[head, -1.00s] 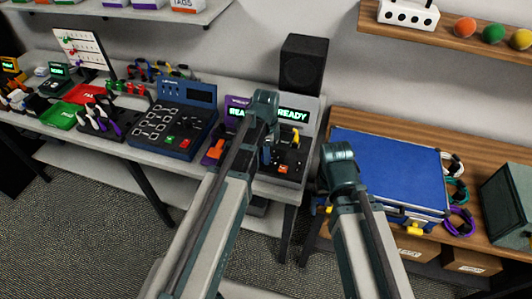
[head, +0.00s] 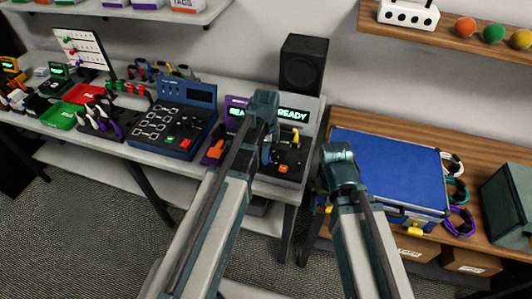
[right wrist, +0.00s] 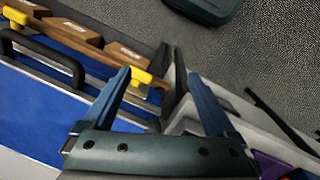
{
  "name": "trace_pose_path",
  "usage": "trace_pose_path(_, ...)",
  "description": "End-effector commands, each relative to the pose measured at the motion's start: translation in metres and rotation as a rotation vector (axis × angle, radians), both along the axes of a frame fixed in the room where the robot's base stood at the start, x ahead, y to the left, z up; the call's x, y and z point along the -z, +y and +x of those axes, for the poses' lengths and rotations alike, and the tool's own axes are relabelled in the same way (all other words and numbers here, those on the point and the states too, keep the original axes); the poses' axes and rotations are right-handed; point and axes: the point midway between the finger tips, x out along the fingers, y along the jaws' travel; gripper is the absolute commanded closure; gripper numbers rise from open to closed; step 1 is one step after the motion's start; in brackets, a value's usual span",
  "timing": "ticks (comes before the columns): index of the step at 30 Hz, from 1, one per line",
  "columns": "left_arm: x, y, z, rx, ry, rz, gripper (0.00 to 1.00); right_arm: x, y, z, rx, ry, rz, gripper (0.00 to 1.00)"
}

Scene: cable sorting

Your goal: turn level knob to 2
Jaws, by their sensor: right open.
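A grey test station with a green READY screen (head: 292,115) stands at the right end of the grey bench. Its dark panel (head: 289,157) carries a yellow lever (head: 296,138) and an orange button (head: 283,169). I cannot make out the level knob; my left arm covers part of the panel. My left gripper (head: 266,154) is over the left part of this panel, mostly hidden by its own wrist, with only a bit of blue finger showing. My right gripper (right wrist: 158,74) is open and empty in the right wrist view, above the gap beside the blue case.
A blue case (head: 385,170) with yellow latches lies on the wooden table at right, beside coiled cables (head: 458,192). A purple station (head: 236,112) and a blue console (head: 175,120) stand left of the test station. A black speaker (head: 303,63) stands behind.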

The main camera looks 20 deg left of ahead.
Motion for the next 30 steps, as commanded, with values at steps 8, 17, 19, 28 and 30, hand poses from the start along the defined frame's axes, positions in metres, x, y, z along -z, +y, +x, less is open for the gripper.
trace_pose_path(8,0.000,0.000,0.000,-0.001,0.000,0.000,0.29,0.000,0.000,0.000,0.000,0.000,0.000,0.08)
trace_pose_path(17,-0.003,0.000,0.000,-0.001,0.000,0.000,0.29,-0.003,0.000,0.000,0.000,0.000,0.000,0.08)
trace_pose_path(19,-0.007,0.000,0.000,-0.001,0.000,0.000,0.29,-0.007,0.000,0.000,0.000,0.000,0.000,0.08)
trace_pose_path(28,-0.040,0.000,0.000,-0.001,0.000,0.000,0.29,-0.040,0.000,0.000,0.000,0.000,0.000,0.08)
trace_pose_path(30,-0.050,0.000,0.000,-0.001,0.000,0.000,0.29,-0.050,0.000,0.000,-0.001,0.000,0.000,0.08)
